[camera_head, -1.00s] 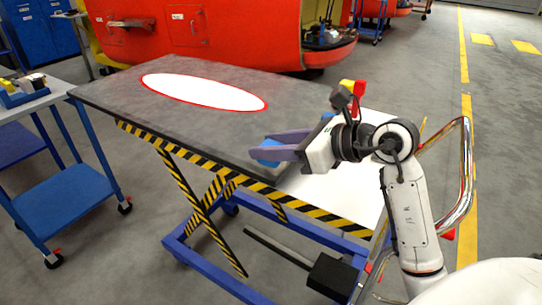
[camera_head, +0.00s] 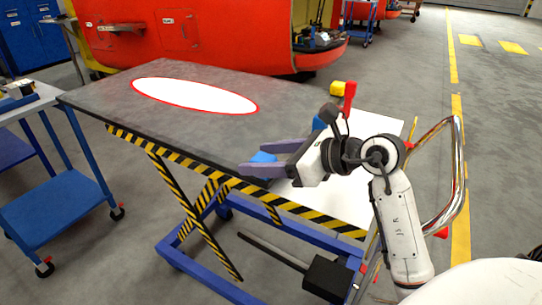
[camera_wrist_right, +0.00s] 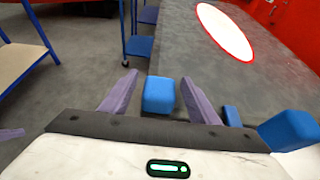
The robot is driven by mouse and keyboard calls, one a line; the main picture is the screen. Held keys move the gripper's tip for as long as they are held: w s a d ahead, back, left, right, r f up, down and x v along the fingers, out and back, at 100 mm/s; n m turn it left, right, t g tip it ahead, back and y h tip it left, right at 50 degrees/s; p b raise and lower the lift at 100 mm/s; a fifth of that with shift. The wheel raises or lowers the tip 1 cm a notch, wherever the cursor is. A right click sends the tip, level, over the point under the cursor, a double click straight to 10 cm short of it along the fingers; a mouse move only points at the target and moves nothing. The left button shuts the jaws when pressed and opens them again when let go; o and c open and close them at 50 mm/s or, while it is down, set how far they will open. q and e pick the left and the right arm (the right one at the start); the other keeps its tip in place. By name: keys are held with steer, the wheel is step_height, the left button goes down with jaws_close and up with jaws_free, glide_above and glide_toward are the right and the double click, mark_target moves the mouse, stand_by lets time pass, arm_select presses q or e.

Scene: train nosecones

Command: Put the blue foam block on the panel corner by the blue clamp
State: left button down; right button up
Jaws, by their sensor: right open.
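The blue foam block (camera_head: 263,157) sits at the near corner of the dark grey panel (camera_head: 190,125). It also shows in the right wrist view (camera_wrist_right: 158,95), by the panel's edge. My right gripper (camera_head: 248,167) is open, with its purple fingers on either side of the block; the wrist view shows gaps beside it. The blue clamp (camera_wrist_right: 285,130) is right of the gripper in the wrist view; in the head view a bit of its blue (camera_head: 319,123) shows behind my wrist.
The panel has a white oval opening (camera_head: 195,95) rimmed in red and lies on a lift table with striped edges (camera_head: 290,207). A red and yellow clamp (camera_head: 345,92) stands behind my right wrist. A blue cart (camera_head: 65,195) is at left. A red train nose is behind.

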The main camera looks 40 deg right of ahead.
steer(key=v, duration=1.2)
steer(key=shift+r+b, duration=0.2)
steer(key=shift+b, duration=0.25)
